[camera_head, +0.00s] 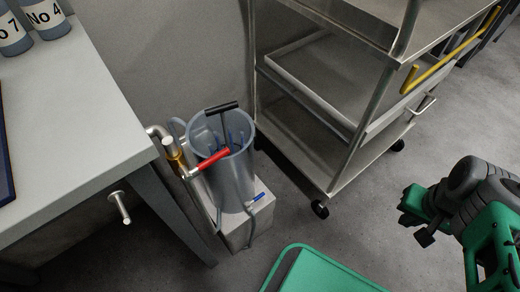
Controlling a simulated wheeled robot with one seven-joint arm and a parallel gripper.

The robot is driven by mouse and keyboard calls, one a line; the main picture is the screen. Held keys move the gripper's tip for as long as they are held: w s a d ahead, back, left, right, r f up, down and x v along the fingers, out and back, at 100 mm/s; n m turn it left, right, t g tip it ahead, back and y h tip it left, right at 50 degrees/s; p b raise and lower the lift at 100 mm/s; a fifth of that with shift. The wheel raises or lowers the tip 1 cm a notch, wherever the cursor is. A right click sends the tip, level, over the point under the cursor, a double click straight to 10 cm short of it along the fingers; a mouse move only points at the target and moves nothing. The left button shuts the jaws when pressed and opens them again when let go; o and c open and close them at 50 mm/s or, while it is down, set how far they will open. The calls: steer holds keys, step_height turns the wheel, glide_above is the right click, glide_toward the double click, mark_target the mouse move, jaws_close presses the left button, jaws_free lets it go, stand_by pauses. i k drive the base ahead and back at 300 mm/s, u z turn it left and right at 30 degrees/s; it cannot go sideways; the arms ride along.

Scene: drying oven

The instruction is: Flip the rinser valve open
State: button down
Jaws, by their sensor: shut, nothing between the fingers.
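The rinser is a grey translucent cylinder (233,178) standing upright on a pale box-shaped base (246,226) beside the table. A red lever (214,159) sits on a brass valve body (176,160) at its left and lies across the front of the cylinder, pointing right and slightly up. A smaller blue lever (256,197) is low on the right side. A black T-handle (221,108) rises from inside the cylinder. My gripper (416,228) is at the far right, shut and empty, well apart from the rinser. Its fingertips are small and hard to make out.
A grey table (80,130) with numbered containers (45,18) stands left; a metal peg (120,207) sticks out from its side. A steel wheeled rack (340,165) with a yellow handle (450,52) stands behind and right of the rinser. Floor between rinser and gripper is mostly clear.

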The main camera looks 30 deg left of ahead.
mark_target(187, 176)
steer(key=z, duration=0.05)
steer(key=k, duration=1.25)
steer(key=u, duration=2.3)
